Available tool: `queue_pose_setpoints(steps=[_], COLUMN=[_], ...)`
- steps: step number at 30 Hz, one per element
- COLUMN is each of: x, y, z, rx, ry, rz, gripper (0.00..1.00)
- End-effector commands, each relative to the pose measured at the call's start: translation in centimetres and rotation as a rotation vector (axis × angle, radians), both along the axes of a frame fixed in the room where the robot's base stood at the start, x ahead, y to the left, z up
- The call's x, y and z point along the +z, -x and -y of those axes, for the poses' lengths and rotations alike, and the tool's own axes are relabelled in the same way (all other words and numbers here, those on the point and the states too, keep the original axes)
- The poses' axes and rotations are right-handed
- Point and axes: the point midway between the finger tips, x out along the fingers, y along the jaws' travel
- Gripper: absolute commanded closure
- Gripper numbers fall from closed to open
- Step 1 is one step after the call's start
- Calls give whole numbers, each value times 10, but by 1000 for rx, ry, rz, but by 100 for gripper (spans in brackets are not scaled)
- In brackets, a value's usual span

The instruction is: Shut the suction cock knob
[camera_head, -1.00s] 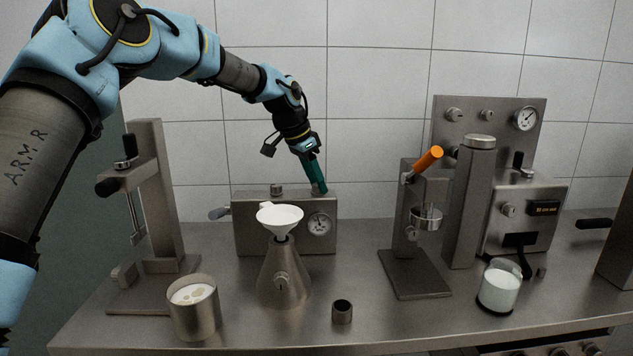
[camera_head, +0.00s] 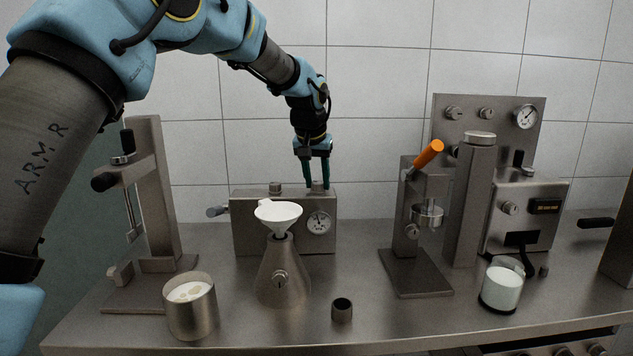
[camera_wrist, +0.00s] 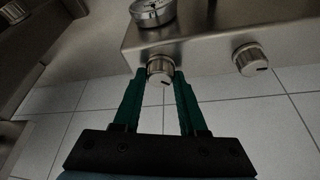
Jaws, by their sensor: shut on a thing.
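The metal box (camera_head: 255,235) with a round dial gauge (camera_head: 318,222) stands against the tiled wall, with two small knobs on its top. My gripper (camera_head: 317,186) points down over the right knob, its green fingers one on each side. In the wrist view, my gripper (camera_wrist: 161,72) is shut on this ribbed metal knob (camera_wrist: 160,66), which has a small dark mark on its end face. I cannot tell from this whether the cock is open or shut. The left knob (camera_head: 276,188) is free and also shows in the wrist view (camera_wrist: 250,58).
A conical flask (camera_head: 283,275) with a white funnel (camera_head: 278,213) stands in front of the box. A metal beaker (camera_head: 191,312), a small dark cup (camera_head: 342,311) and a glass of white liquid (camera_head: 501,289) stand nearer the front. Stands flank the box on both sides.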

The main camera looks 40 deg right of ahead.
Motion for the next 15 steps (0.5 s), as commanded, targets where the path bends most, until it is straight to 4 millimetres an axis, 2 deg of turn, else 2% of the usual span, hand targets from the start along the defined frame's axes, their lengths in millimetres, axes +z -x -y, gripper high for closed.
queue_pose_setpoints(steps=[15], x=[2], y=[3], z=[4], rx=[475], ry=[2], rz=[3], gripper=[100])
